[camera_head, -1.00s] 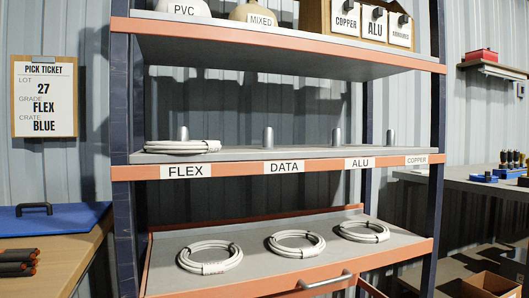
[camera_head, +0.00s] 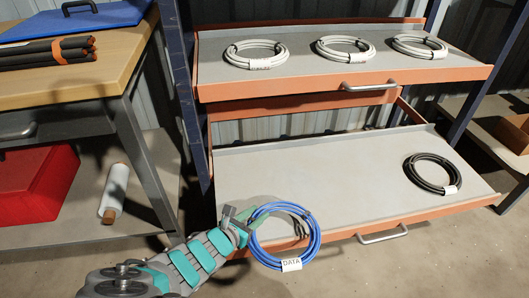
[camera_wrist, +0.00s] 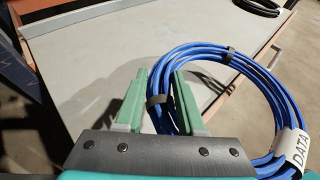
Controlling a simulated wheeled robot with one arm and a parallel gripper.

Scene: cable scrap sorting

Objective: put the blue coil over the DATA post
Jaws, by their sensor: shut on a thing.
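The blue coil (camera_head: 317,240) has a white tag reading DATA and dark ties. My gripper (camera_head: 246,217) is shut on its left side and holds it at the front edge of the lower pull-out shelf. In the wrist view the blue coil (camera_wrist: 283,98) passes between the green fingers of my gripper (camera_wrist: 161,100) at a dark tie, and the loop extends to the right. The DATA post is outside both current views.
Three white coils (camera_head: 346,50) lie on the upper pull-out shelf (camera_head: 300,76). A black coil (camera_head: 432,173) lies at the right of the lower pull-out shelf (camera_head: 330,180), whose middle is bare. A workbench (camera_head: 75,78) stands at left, with a red box (camera_head: 38,185) below.

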